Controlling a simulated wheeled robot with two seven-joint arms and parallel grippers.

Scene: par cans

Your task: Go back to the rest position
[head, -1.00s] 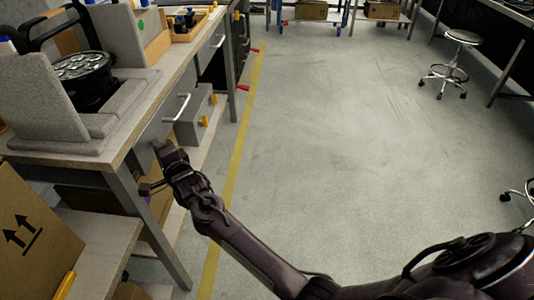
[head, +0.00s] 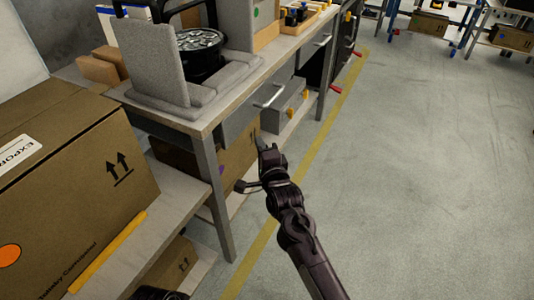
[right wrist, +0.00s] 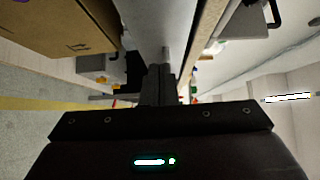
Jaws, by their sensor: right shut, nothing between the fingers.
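My right gripper (head: 262,145) is in the middle of the head view, beside the front of the workbench and apart from it. It is shut and empty. It also shows in the right wrist view (right wrist: 160,68), with its fingers together and nothing between them. My right arm reaches up from the bottom of the head view over the floor. A small dark part shows at the bottom left of the head view, and I cannot tell what it is. My left gripper cannot be made out.
The workbench (head: 205,127) holds a black par can (head: 200,62) in a grey foam holder (head: 150,62). A large cardboard box (head: 70,190) stands on a lower bench at the left. Open floor (head: 430,180) lies to the right.

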